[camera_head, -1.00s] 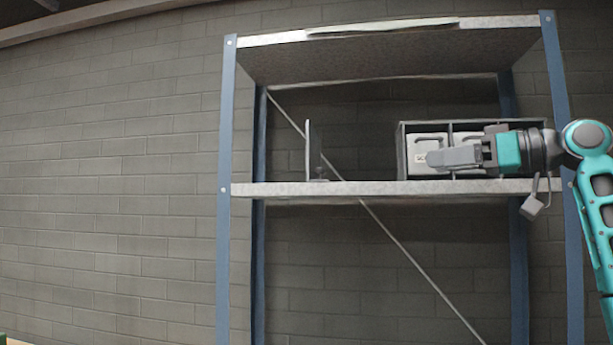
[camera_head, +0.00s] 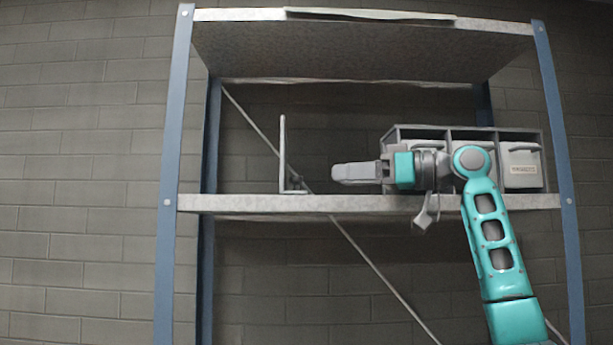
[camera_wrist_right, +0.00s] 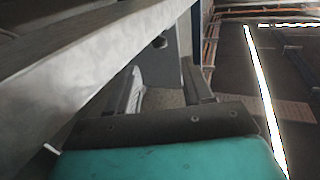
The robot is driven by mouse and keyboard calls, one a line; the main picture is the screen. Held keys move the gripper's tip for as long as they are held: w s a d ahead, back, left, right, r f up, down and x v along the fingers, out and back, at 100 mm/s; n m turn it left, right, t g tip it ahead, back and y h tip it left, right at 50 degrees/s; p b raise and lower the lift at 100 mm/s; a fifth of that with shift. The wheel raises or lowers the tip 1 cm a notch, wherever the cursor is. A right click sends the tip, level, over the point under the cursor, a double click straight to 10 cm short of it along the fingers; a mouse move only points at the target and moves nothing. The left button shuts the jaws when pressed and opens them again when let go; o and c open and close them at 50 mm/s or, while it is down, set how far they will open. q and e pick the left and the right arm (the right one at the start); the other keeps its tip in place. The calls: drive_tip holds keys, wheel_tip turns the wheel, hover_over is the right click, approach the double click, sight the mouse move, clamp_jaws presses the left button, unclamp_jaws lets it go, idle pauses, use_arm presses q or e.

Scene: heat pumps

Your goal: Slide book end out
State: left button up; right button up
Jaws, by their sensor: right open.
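The book end (camera_head: 283,155) is a thin grey upright plate with a short foot. It stands on the shelf board (camera_head: 240,203), left of centre in the head view. My right gripper (camera_head: 336,173) points left, level with the shelf board, a short gap to the right of the book end. Its jaws are open and empty. In the right wrist view the fingers (camera_wrist_right: 165,88) stand apart, and a grey panel with a dark knob, which looks like the book end (camera_wrist_right: 172,65), shows beyond them. My left gripper is not in view.
A grey box with compartments (camera_head: 455,134) stands on the right part of the board, behind my right arm. Blue posts (camera_head: 172,130) frame the rack. An upper board (camera_head: 360,45) is overhead. The board left of the book end is clear.

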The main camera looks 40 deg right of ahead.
drive_tip(key=p+x, duration=0.1)
drive_tip(key=x, duration=0.7)
drive_tip(key=shift+w+a, duration=0.15)
drive_tip(key=shift+w, duration=0.1)
clamp_jaws()
